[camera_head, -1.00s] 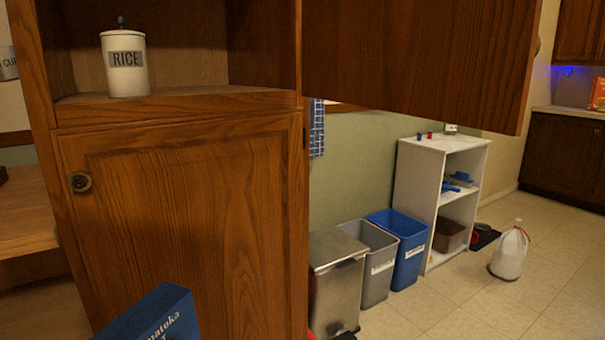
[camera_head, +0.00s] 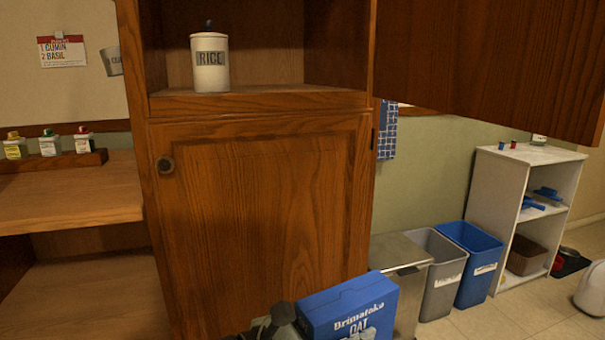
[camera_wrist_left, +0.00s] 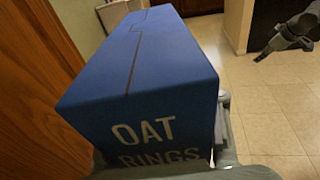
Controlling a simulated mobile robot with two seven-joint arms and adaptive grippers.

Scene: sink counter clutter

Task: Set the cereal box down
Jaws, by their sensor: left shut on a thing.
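The cereal box (camera_head: 352,306) is blue with white lettering and shows at the bottom of the head view, in front of the wooden cabinet. My left gripper (camera_head: 278,323) is beside its left end, mostly cut off by the frame edge. In the left wrist view the box (camera_wrist_left: 145,65) fills the middle, with "OAT RINGS" on its near face. The left gripper is shut on the box; its fingers are largely hidden. A dark gripper, my right one (camera_wrist_left: 290,34), shows at the upper right of the left wrist view, apart from the box.
A rice canister (camera_head: 210,62) stands in the open upper cabinet (camera_head: 290,98), which has free room to its right. An open door (camera_head: 490,60) hangs at the right. Spice jars (camera_head: 49,143) sit above a bare wooden shelf (camera_head: 65,200). Bins (camera_head: 436,270) stand on the floor.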

